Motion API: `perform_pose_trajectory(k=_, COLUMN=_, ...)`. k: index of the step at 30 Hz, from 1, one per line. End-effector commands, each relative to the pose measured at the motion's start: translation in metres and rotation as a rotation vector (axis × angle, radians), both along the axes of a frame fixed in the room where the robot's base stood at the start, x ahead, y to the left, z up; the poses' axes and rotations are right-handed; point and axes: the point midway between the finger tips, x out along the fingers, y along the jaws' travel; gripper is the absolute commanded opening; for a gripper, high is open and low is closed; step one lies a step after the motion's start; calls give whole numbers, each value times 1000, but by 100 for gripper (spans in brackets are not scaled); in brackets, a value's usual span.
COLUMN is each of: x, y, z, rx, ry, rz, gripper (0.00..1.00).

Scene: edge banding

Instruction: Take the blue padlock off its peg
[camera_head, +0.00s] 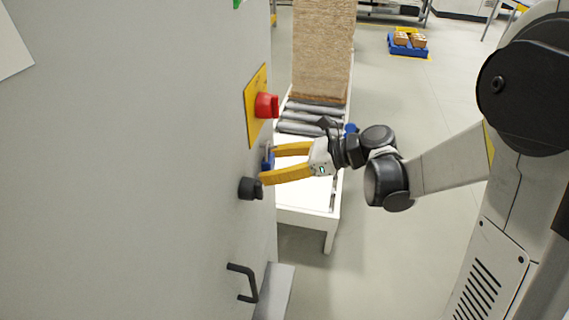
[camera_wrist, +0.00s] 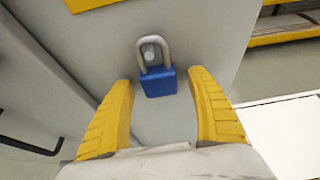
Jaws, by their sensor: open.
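The blue padlock (camera_wrist: 158,82) hangs by its grey shackle on a round metal peg (camera_wrist: 149,50) on the grey cabinet face. In the wrist view it lies just beyond and between the two yellow fingers of my gripper (camera_wrist: 163,100). The fingers are apart, with nothing held. In the head view my gripper (camera_head: 266,168) reaches in from the right, fingertips close to the cabinet. A small part of the padlock (camera_head: 267,158) shows at the fingertips; the rest is hidden. I cannot tell whether a finger touches it.
The grey cabinet (camera_head: 140,160) fills the left. A red rotary switch (camera_head: 266,105) on a yellow plate sits above the padlock, a black knob (camera_head: 250,188) just below, and a black handle (camera_head: 245,283) lower. A white-framed roller conveyor (camera_head: 308,215) stands behind my gripper.

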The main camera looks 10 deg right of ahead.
Motion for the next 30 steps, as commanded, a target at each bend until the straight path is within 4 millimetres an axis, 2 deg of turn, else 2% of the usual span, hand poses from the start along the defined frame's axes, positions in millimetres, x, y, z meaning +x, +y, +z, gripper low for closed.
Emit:
perform_pose_trajectory(k=9, x=1, y=2, z=-1, rx=0, ry=0, rz=-1, gripper=67)
perform_pose_trajectory(k=11, x=1, y=2, z=-1, rx=0, ry=0, rz=-1, gripper=50)
perform_pose_trajectory(k=15, x=1, y=2, z=-1, rx=0, ry=0, rz=-1, gripper=8)
perform_pose_trajectory(k=30, x=1, y=2, z=6, rx=0, ry=0, rz=0, gripper=8)
